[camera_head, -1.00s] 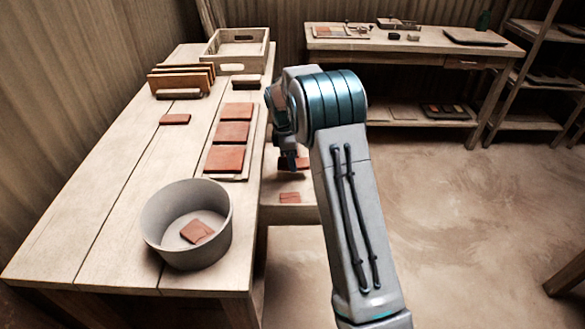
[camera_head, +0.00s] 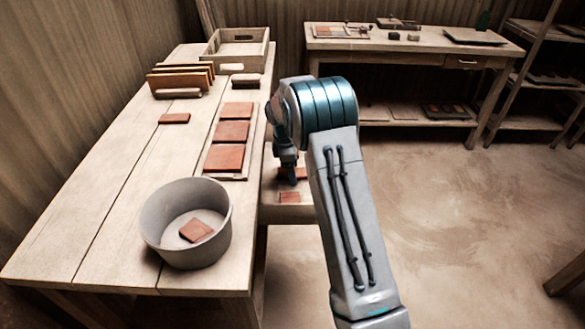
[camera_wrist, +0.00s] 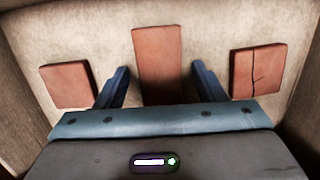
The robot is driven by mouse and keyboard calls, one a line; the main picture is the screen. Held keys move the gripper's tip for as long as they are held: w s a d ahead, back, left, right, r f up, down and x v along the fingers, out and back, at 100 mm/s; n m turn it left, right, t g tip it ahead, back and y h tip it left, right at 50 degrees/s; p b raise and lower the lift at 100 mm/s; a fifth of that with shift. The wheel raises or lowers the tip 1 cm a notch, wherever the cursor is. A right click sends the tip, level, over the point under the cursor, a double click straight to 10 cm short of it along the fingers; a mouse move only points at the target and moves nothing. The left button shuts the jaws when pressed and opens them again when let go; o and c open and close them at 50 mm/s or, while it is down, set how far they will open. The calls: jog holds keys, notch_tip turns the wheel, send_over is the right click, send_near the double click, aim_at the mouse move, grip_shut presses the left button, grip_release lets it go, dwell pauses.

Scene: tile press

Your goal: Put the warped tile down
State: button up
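A red-brown tile (camera_wrist: 158,62) lies in the middle of the open drawer, between my gripper's fingers, with a gap on each side. I cannot see for certain that it is warped. My gripper (camera_wrist: 160,74) is open above the drawer floor. In the head view my gripper (camera_head: 289,180) reaches into the drawer (camera_head: 285,213) at the table's right side, and the arm hides part of it. A cracked tile (camera_wrist: 258,71) lies to the right in the wrist view. Another tile (camera_wrist: 67,85) lies to the left.
On the table stand a grey bin (camera_head: 160,235) with a broken tile (camera_head: 196,230) in it, a board with three tiles (camera_head: 232,131), a rack of tiles (camera_head: 178,80) and a wooden crate (camera_head: 236,48). The drawer walls are close around my gripper.

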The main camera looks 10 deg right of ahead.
notch_tip(320, 180, up, 12)
jog(key=a+p, duration=0.1)
jog(key=a, duration=0.1)
jog(key=s+d+r+m, duration=0.1)
jog(key=s+r+m, duration=0.3)
jog(key=s+r, duration=0.3)
jog(key=s+f+m+t+y, duration=0.1)
jog(key=s+m, duration=1)
jog(key=s, duration=1.7)
jog(key=shift+s+d+f+m+t+y, duration=0.3)
jog(key=shift+d+m+t+y, duration=0.15)
jog(key=shift+t, duration=0.25)
